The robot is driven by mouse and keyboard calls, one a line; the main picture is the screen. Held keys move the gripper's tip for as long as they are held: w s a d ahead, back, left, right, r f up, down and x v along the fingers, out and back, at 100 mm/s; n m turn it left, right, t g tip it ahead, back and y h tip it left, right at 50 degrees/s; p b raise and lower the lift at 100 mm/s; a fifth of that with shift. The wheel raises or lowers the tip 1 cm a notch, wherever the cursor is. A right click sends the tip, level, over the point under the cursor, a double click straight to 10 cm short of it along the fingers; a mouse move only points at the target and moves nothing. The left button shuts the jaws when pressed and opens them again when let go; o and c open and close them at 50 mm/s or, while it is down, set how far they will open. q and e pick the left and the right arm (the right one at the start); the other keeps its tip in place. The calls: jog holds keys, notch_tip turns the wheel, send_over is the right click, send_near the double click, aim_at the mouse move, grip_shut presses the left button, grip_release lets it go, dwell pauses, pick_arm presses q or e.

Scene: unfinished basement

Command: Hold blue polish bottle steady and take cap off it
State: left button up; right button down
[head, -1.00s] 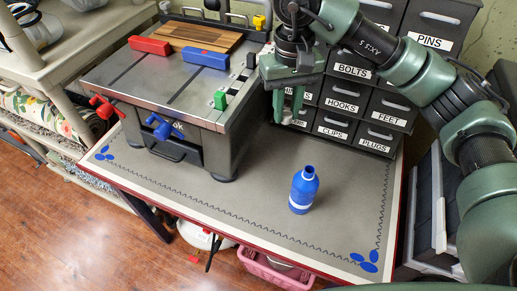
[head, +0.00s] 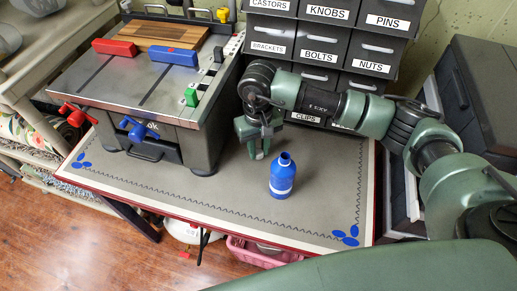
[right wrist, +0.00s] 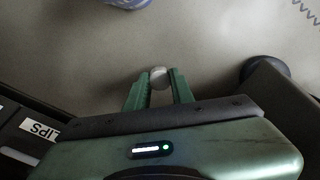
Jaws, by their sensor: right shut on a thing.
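The blue polish bottle (head: 282,176) stands upright on the grey worktop, with a pale band around its body and a bare blue neck. Its edge also shows at the top of the right wrist view (right wrist: 127,3). My right gripper (head: 258,152) is low over the worktop, behind and left of the bottle and apart from it. In the right wrist view its fingers are shut on a small white round piece (right wrist: 158,77), which looks like the cap. The head view hardly shows this piece. My left gripper is not in view.
A workbench unit (head: 165,85) with red and blue clamps stands left of the bottle. Labelled drawers (head: 320,50) rise behind my right arm. The worktop (head: 225,195) is clear in front and to the right of the bottle. A pink basket (head: 262,252) sits below the front edge.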

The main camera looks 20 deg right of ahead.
jog(key=shift+f, duration=0.55)
jog(key=shift+f, duration=0.15)
jog(key=c, duration=1.2)
grip_release()
